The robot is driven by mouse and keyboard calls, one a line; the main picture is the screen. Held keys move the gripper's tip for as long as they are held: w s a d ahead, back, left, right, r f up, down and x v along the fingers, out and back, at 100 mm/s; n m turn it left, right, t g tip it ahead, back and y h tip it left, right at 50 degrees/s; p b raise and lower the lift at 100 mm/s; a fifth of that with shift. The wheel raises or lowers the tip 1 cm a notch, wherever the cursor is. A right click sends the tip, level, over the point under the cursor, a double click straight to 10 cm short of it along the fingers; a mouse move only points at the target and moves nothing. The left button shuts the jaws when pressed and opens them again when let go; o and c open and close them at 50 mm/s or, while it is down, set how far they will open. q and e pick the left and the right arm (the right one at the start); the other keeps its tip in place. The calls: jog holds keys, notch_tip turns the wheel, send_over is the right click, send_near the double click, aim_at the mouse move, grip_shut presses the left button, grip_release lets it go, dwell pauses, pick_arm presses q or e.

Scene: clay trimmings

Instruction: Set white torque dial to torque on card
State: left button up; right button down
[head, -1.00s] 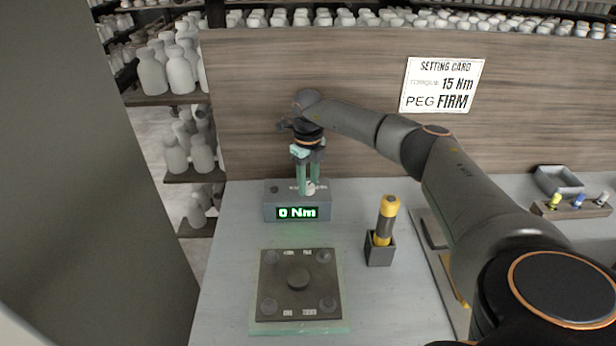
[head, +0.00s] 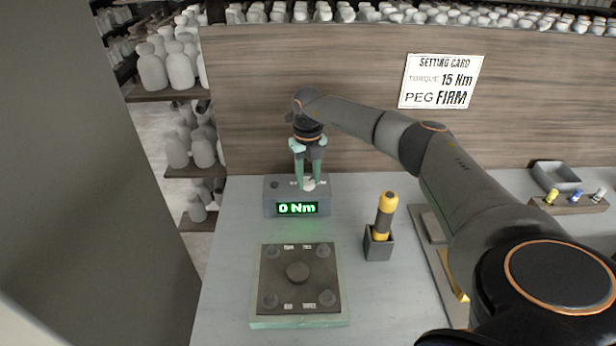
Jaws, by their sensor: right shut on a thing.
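The white torque dial (head: 309,184) sits on top of the box. My right gripper (head: 307,183) points down from above with its green fingers shut on the dial. The fingers hide part of the dial, so its pointer cannot be read. The setting card (head: 441,82) on the wooden panel reads torque 15 Nm and peg FIRM. My left gripper is not in view.
A dark plate with corner knobs (head: 298,272) lies in front of the box. A yellow-and-black driver (head: 386,215) stands in a grey holder (head: 378,247). Coloured pegs on a wooden rack (head: 570,207) and a grey tray (head: 556,177) are at right.

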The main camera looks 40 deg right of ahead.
aim_at(308, 181)
jog(key=shift+r, duration=0.1)
jog(key=shift+c, duration=2.2)
grip_release()
notch_tip(308, 181, up, 12)
jog(key=b, duration=0.1)
jog(key=shift+r, duration=0.2)
